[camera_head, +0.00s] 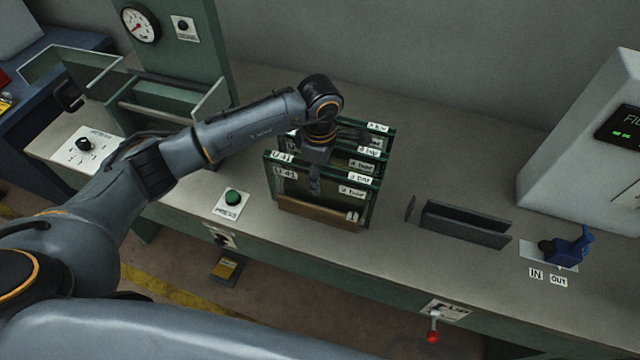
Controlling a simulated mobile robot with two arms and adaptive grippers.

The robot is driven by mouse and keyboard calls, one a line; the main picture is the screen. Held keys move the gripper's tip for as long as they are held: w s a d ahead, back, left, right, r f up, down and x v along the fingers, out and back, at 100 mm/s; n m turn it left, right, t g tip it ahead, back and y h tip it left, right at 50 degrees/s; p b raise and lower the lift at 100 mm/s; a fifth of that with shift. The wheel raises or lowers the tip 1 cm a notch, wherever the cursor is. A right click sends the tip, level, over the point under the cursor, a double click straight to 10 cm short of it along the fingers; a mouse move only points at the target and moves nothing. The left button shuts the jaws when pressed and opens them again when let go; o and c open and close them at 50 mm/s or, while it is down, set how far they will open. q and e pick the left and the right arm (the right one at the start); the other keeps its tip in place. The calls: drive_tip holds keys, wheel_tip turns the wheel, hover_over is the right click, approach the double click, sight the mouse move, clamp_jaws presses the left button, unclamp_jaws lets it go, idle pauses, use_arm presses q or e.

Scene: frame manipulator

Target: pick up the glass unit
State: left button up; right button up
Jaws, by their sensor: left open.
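Several glass units (345,203) with green edges and white labels stand upright, one behind another, in a brown rack (318,214) near the middle of the bench. The front one carries labels that seem to read "U-41" and "2 bar". My left gripper (315,185) points down at the front of these units, its fingers in front of the upper part of the front pane. It is open. I cannot tell whether a finger touches the glass. The arm hides part of the units behind. My right gripper is not in view.
A dark slotted holder (465,224) and a blue clamp (568,246) are on the right of the bench. A green button (232,198) and a dial plate (87,146) are on the left. A glass-sided press (160,105) stands behind. A red-knobbed lever (433,335) hangs at the front edge.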

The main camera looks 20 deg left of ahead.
use_arm(q)
drive_tip(key=shift+f, duration=0.8)
clamp_jaws()
drive_tip(key=shift+w+r, duration=0.1)
drive_tip(key=shift+r, duration=0.05)
